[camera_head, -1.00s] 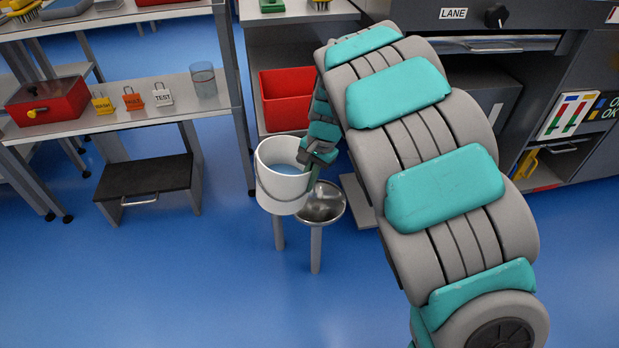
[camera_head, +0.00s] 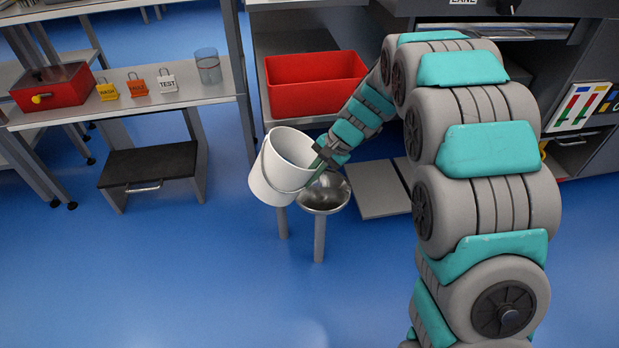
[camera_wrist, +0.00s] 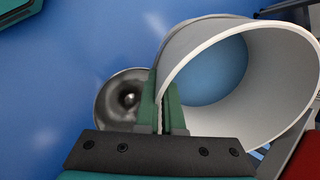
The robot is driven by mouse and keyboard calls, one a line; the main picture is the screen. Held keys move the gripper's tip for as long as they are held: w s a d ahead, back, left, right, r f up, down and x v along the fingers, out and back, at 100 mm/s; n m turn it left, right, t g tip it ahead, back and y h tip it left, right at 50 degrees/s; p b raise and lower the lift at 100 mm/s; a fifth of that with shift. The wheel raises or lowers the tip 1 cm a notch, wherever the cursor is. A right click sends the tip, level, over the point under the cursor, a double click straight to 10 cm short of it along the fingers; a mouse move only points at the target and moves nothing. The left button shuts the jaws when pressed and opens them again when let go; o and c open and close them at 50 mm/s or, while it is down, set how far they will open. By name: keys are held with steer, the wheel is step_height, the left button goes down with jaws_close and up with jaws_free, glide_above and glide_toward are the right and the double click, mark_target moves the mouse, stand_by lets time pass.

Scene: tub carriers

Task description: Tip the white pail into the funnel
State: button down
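The white pail (camera_head: 272,182) hangs in my gripper (camera_head: 327,157), left of and above the metal funnel (camera_head: 325,196). It is tilted, its mouth leaning up and to the right. In the wrist view, my gripper (camera_wrist: 166,106) is shut on the near wall of the pail (camera_wrist: 196,45) at the rim. Blue (camera_wrist: 217,72) shows inside the pail there. The funnel (camera_wrist: 120,92) lies left of the fingers in the wrist view, lower than the pail, its bowl partly hidden by the gripper. No stream shows between pail and funnel.
A red bin (camera_head: 315,95) stands on the shelf behind the pail. The table at left holds a red box (camera_head: 55,88), several tags and a clear cup (camera_head: 208,68). A black step stool (camera_head: 150,168) stands below. The blue floor in front is clear.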

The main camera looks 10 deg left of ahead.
mark_target(295, 197)
steer(key=shift+a+f+g+y+b, duration=0.2)
steer(key=shift+f+g+y+b, duration=0.2)
steer(key=shift+f+y+b, duration=1.65)
steer(key=shift+f+g+y+b, duration=0.3)
steer(key=shift+y+b, duration=0.25)
steer(key=shift+b, duration=1.7)
